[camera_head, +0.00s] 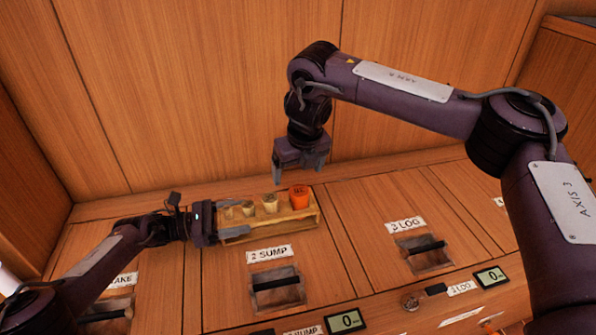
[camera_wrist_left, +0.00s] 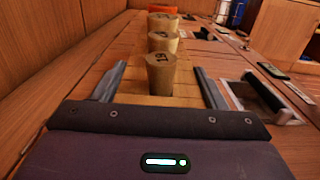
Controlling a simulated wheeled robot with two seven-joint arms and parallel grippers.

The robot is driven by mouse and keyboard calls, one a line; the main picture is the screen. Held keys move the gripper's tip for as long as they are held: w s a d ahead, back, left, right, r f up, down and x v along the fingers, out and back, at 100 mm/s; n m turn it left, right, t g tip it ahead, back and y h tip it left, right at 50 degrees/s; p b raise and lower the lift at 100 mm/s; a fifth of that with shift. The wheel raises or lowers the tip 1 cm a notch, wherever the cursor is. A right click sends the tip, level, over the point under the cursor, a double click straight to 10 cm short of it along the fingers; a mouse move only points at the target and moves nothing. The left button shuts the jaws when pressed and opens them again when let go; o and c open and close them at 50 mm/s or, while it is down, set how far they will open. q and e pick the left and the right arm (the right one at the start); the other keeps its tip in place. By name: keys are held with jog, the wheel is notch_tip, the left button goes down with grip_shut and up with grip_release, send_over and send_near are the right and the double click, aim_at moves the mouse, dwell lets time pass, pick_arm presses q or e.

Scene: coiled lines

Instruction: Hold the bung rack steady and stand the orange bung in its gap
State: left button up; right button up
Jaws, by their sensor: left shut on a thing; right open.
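The bung rack (camera_head: 290,226), a pale wooden block, lies on the wooden worktop against the back wall. The orange bung (camera_head: 299,196) stands upright at its right end; I cannot tell how deep it sits. Several tan bungs (camera_head: 269,204) stand left of it in a row. My left gripper (camera_head: 238,217) is shut on the rack's left end, one finger along each long side. In the left wrist view a tan bung (camera_wrist_left: 161,74) stands between the fingers, with others behind. My right gripper (camera_head: 298,173) is open and empty, fingers down, just above the orange bung and apart from it.
Recessed handles (camera_head: 276,287) and a second one (camera_head: 425,252) lie in front of the rack, with labels reading SUMP and LOG. Small digital displays (camera_head: 345,321) sit along the front edge. The worktop right of the rack is clear. A wooden wall rises close behind.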

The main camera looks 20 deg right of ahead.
pick_arm(q)
jog(key=shift+a+f, duration=0.1)
jog(key=o, duration=1.2)
